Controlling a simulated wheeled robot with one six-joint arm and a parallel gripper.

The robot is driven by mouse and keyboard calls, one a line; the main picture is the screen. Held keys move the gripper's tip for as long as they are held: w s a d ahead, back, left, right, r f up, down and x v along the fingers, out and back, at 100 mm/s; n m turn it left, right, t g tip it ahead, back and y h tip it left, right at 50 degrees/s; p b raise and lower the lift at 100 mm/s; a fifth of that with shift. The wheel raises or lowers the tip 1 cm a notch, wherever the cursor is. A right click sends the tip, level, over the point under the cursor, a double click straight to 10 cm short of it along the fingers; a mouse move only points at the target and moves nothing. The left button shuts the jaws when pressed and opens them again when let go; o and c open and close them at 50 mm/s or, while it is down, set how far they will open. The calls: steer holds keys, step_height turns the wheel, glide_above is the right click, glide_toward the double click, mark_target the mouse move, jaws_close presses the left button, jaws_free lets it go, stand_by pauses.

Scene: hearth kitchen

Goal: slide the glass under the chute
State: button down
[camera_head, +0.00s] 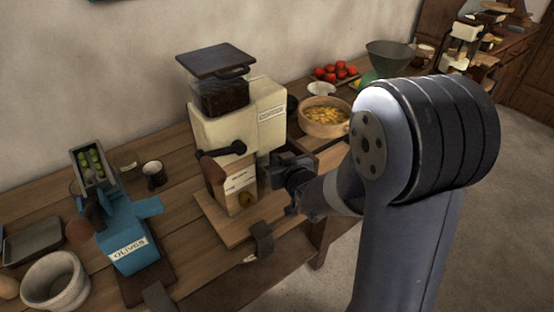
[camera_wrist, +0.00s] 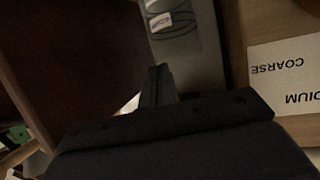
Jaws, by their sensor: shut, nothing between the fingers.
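A glass (camera_wrist: 172,18) with a white and blue band shows at the top of the wrist view, partly cut off by the edge. I cannot make it out in the head view, where my arm covers the area by the grinder. The cream coffee grinder (camera_head: 238,130) stands on a wooden board, with a dark hopper on top; its chute is not clearly visible. My gripper (camera_wrist: 158,82) is shut and empty, its fingers pointing towards the glass with a gap between. In the head view it is at the grinder's right front side.
Left of the grinder are a dark mug (camera_head: 153,174), a blue olive device (camera_head: 128,238) and a stone mortar (camera_head: 55,278). A pasta bowl (camera_head: 325,117) stands behind right.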

steer(key=shift+s+a+r, duration=0.1)
steer(key=shift+s+a, duration=0.05)
steer(key=shift+a, duration=0.1)
